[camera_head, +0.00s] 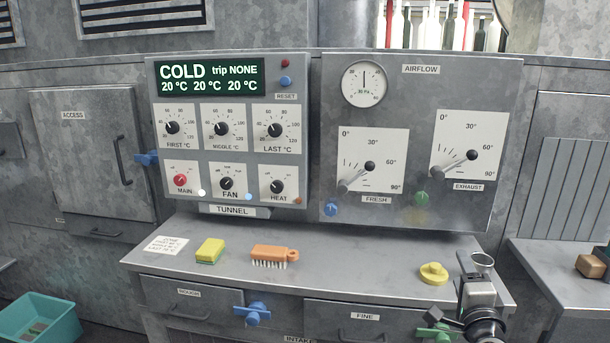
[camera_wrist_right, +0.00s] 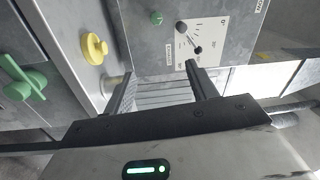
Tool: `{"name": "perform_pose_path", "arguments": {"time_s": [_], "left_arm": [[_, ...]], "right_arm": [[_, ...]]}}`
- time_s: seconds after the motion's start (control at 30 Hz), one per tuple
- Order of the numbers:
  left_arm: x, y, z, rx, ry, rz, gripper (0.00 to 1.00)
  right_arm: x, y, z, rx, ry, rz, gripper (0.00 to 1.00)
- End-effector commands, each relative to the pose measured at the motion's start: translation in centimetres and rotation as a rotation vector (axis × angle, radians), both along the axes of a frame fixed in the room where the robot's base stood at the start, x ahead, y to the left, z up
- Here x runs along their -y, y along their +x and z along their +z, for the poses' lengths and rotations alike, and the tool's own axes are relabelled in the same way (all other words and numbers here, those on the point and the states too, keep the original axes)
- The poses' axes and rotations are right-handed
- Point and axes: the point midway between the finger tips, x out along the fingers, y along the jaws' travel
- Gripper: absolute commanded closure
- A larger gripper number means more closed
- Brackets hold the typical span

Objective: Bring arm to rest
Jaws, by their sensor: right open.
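My right gripper (camera_head: 448,318) is at the lower right of the head view, low in front of the shelf's right end. In the right wrist view its two fingers (camera_wrist_right: 161,85) stand apart with nothing between them. The grey control panel shows knobs, a display reading COLD (camera_head: 182,72) and two airflow dials, FRESH (camera_head: 372,160) and EXHAUST (camera_head: 468,148). My left gripper is not in view.
A metal shelf (camera_head: 340,282) carries a yellow sponge (camera_head: 210,251), an orange brush (camera_head: 274,255) and a yellow knob-like piece (camera_head: 434,272). A blue handle (camera_head: 252,314) and a green handle (camera_wrist_right: 22,77) project below. A teal bin (camera_head: 40,320) stands lower left.

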Motion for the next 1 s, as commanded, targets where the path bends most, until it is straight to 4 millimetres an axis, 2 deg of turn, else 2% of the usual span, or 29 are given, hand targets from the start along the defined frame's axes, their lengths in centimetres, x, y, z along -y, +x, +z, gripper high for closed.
{"name": "perform_pose_path", "arguments": {"time_s": [0.17, 0.37, 0.57, 0.77, 1.0], "left_arm": [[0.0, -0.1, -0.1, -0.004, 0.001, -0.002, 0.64], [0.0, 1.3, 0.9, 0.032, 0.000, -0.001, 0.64], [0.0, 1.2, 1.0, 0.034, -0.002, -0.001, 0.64], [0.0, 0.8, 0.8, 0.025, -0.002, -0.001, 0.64], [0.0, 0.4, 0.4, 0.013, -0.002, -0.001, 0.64]], "right_arm": [[1.2, 1.5, 2.4, 0.017, -0.116, 0.029, 0.43], [2.7, 3.0, 5.0, 0.025, -0.264, 0.058, 0.43], [5.1, 4.4, 7.8, 0.021, -0.436, 0.073, 0.43], [8.3, 5.2, 10.6, -0.004, -0.620, 0.068, 0.43], [13.4, 5.4, 13.8, -0.058, -0.829, 0.031, 0.43]]}}
